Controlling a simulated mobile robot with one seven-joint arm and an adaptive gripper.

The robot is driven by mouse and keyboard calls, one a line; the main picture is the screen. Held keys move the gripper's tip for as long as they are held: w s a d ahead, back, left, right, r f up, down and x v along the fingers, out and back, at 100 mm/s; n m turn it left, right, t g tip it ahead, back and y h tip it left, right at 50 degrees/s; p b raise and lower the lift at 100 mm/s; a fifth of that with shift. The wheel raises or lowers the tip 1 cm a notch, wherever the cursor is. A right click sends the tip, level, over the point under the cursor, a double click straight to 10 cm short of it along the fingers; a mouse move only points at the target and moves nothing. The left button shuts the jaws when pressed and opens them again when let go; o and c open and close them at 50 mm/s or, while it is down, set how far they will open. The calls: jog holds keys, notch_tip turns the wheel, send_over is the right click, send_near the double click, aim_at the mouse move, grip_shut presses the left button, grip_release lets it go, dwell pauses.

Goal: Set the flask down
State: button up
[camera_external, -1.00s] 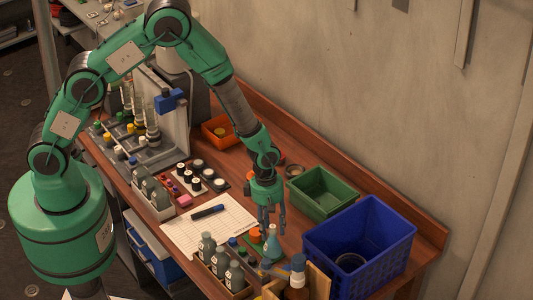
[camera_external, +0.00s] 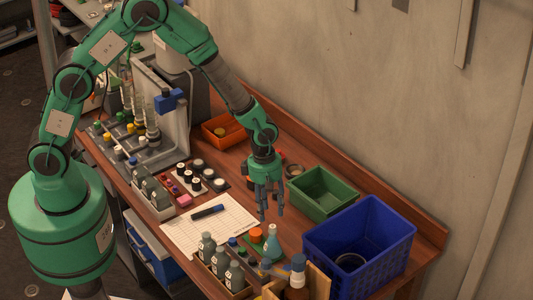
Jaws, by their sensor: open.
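The flask (camera_external: 273,245) is a pale blue-green conical vessel with a narrow neck. It stands upright on the wooden bench (camera_external: 310,235), on or beside a small green mat, near the orange-capped item. My gripper (camera_external: 272,214) is open and empty, with its fingers pointing down just above the flask's neck. A small gap seems to lie between the fingertips and the flask's top.
A blue crate (camera_external: 405,258) and a green bin (camera_external: 344,199) stand to the right. Grey bottles (camera_external: 220,262) in a wooden tray are at front left. A white gridded sheet (camera_external: 184,236) with a dark pen lies left. An orange bin (camera_external: 208,137) is behind.

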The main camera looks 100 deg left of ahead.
jog(key=shift+s+a+r, duration=0.1)
jog(key=shift+r, duration=1)
jog(key=shift+s+a+r, duration=0.1)
jog(key=shift+r, duration=0.95)
jog(key=s+d+r+m+t, duration=0.1)
jog(key=s+d+r+m, duration=0.3)
jog(key=r, duration=0.4)
jog(key=s+d+r+m, duration=0.25)
jog(key=r+m, duration=0.25)
jog(key=r, duration=0.4)
jog(key=s+d+r+m+t, duration=0.1)
jog(key=s+d+r+m, duration=0.3)
jog(key=r, duration=0.4)
jog(key=s+d+r+m+t, duration=0.1)
jog(key=s+r+m, duration=0.3)
jog(key=s, duration=0.3)
jog(key=s+d+r+m, duration=0.2)
jog(key=s+r+m, duration=0.2)
jog(key=s+m, duration=0.3)
jog(key=s+d+r+m+t+y, duration=0.1)
jog(key=s+r+m, duration=0.3)
jog(key=s, duration=0.4)
jog(key=shift+s+d+m+t, duration=0.3)
jog(key=shift+s+d+m, duration=0.1)
jog(key=shift+m, duration=0.4)
jog(key=shift+f, duration=0.1)
